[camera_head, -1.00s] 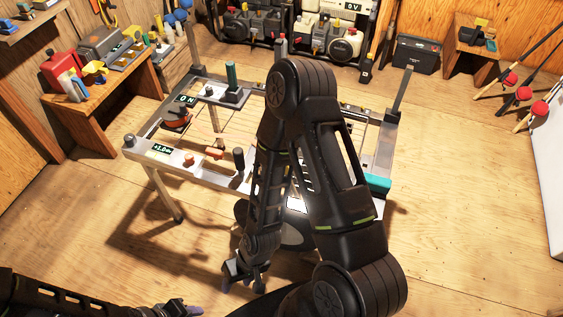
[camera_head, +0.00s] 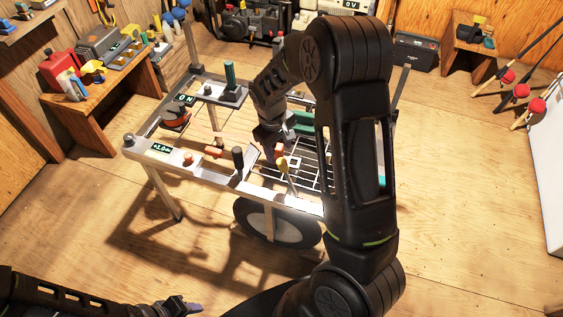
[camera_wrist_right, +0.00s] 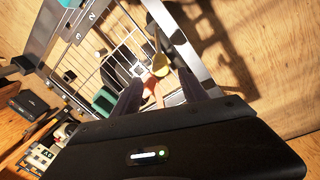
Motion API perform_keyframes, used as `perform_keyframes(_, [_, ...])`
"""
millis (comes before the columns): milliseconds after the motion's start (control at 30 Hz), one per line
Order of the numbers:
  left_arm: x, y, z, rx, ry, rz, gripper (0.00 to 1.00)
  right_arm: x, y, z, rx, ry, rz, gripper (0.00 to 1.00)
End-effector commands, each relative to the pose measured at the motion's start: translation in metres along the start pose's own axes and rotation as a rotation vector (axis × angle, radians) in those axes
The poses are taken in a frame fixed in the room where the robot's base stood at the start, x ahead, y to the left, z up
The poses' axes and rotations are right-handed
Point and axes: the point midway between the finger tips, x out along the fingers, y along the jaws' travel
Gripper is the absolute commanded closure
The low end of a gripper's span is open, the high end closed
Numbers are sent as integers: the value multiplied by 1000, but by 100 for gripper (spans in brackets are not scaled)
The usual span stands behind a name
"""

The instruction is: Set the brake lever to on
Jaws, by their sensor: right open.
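A metal cart frame (camera_head: 282,199) on a wheel stands in the middle of the floor. A lever with a yellow knob (camera_head: 281,165) rises from its near rail above the wheel; it looks like the brake lever, though no label on it is readable. The yellow knob also shows in the right wrist view (camera_wrist_right: 160,66), with an orange piece beside it. My right gripper (camera_head: 269,152) is open and close to the knob, fingers pointing down; in the wrist view (camera_wrist_right: 160,90) the orange piece shows between its fingers. My left gripper (camera_head: 181,306) is low at the bottom edge, its jaws unclear.
The cart also carries a green handle (camera_head: 230,75), a black post (camera_head: 238,158), an orange handle (camera_head: 213,152), a red reel (camera_head: 174,116) and an ON display (camera_head: 185,99). A wire rack (camera_head: 312,165) fills its middle.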

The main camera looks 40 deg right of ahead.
Motion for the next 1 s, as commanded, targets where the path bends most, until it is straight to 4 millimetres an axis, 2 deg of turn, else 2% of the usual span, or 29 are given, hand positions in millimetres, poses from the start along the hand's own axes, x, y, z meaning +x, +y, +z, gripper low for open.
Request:
perform_keyframes(233, [-1,0,0,0,0,0,64,18,-1,1,0,-3,-1,49])
perform_keyframes(600, [-4,2,0,0,0,0,64,71,-1,1,0,-3,-2,49])
perform_keyframes(733, [-5,2,0,0,0,0,64,78,-1,0,1,0,-1,49])
perform_keyframes(1000, [-4,2,0,0,0,0,64,79,-1,0,1,1,-2,51])
